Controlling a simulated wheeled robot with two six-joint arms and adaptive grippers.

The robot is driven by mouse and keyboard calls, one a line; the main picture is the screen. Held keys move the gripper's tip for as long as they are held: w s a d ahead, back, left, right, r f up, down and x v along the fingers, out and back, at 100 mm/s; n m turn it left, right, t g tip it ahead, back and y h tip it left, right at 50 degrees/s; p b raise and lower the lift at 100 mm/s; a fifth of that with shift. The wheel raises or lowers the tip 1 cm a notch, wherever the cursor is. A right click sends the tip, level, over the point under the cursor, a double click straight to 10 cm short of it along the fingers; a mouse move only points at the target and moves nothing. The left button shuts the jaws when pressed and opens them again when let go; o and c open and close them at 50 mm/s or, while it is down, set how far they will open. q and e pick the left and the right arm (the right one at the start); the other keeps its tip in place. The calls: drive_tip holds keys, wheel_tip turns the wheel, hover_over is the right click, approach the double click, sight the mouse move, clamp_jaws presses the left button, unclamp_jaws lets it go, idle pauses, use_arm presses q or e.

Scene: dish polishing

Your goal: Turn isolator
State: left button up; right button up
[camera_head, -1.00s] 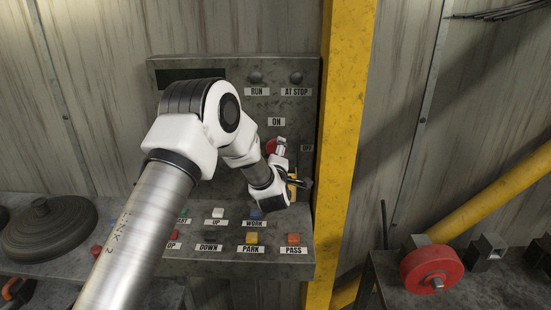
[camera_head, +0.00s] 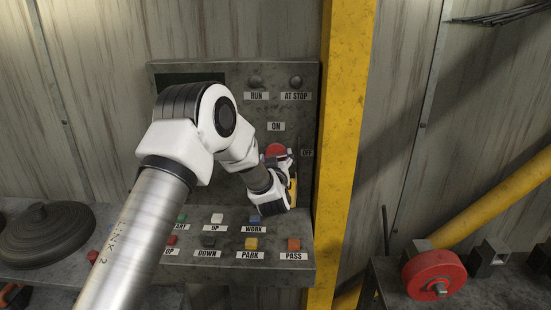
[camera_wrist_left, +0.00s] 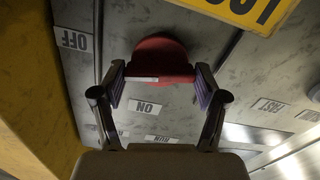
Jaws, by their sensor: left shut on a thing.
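The isolator is a red rotary handle (camera_head: 276,149) on the grey upright control panel, between an ON label (camera_head: 276,127) and an OFF label (camera_head: 307,153). My left gripper (camera_head: 280,163) is at the handle, partly covering it. In the left wrist view, the red handle (camera_wrist_left: 162,52) sits between the two fingers of my left gripper (camera_wrist_left: 160,82), which is shut on it. A pale strip shows along the handle's near edge. The ON label (camera_wrist_left: 148,107) and OFF label (camera_wrist_left: 75,40) appear upside down there. My right gripper is not in view.
Below the handle, a sloping console carries several coloured buttons, including a yellow PARK button (camera_head: 251,244) and an orange PASS button (camera_head: 293,245). A yellow post (camera_head: 345,130) stands close on the right. A red wheel (camera_head: 433,275) rests on the right bench. A yellow lettered plate (camera_wrist_left: 245,10) is near the gripper.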

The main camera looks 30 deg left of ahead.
use_arm(q)
drive_tip(key=shift+r+m, duration=0.15)
drive_tip(key=shift+m, duration=1.15)
drive_tip(key=o, duration=1.2)
drive_tip(key=shift+c, duration=0.2)
drive_tip(key=shift+w+f, duration=0.15)
drive_tip(key=shift+f, duration=0.05)
drive_tip(key=v, duration=1.2)
